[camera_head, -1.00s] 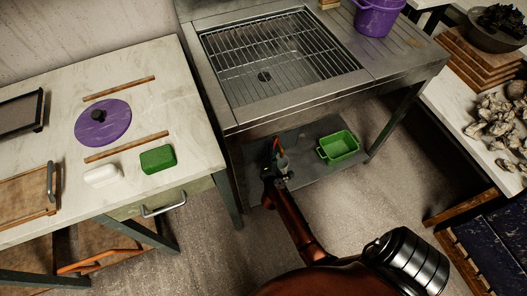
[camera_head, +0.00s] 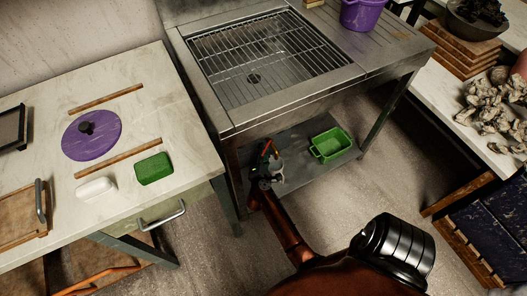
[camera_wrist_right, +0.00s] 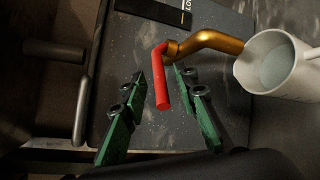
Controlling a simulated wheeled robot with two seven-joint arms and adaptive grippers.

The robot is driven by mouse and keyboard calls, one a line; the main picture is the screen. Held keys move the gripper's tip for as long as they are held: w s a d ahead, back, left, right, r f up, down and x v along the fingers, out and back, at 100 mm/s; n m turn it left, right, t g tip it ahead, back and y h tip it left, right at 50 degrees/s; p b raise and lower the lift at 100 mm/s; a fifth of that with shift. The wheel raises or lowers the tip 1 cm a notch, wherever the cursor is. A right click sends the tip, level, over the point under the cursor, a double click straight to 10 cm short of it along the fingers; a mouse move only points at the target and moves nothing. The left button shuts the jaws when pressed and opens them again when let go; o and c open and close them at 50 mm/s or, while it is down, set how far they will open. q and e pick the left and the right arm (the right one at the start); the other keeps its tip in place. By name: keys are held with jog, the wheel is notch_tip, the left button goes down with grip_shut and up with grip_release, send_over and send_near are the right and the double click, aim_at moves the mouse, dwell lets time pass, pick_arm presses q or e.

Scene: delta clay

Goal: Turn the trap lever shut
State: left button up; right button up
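The trap lever, a red handle (camera_wrist_right: 161,80), joins a brass pipe (camera_wrist_right: 205,40) in the right wrist view. In the head view it is a small red spot (camera_head: 267,149) under the sink. My right gripper (camera_wrist_right: 160,85) is open, with its green fingers on either side of the lever and gaps visible between them. In the head view, my right gripper (camera_head: 264,172) is low at the sink's left underside. A white cylindrical cup (camera_wrist_right: 274,68) stands right of the pipe; it also shows in the head view (camera_head: 276,169). My left gripper is not in view.
The steel sink (camera_head: 240,112) with its wire rack stands above a lower shelf (camera_head: 300,182). A green basin (camera_head: 331,146) sits on that shelf, right of my gripper. The left table (camera_head: 30,225) and its leg stand close by. Open floor lies in front.

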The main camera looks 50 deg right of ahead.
notch_tip(320, 180, up, 10)
dwell(0.6)
jog(key=shift+c, duration=0.3)
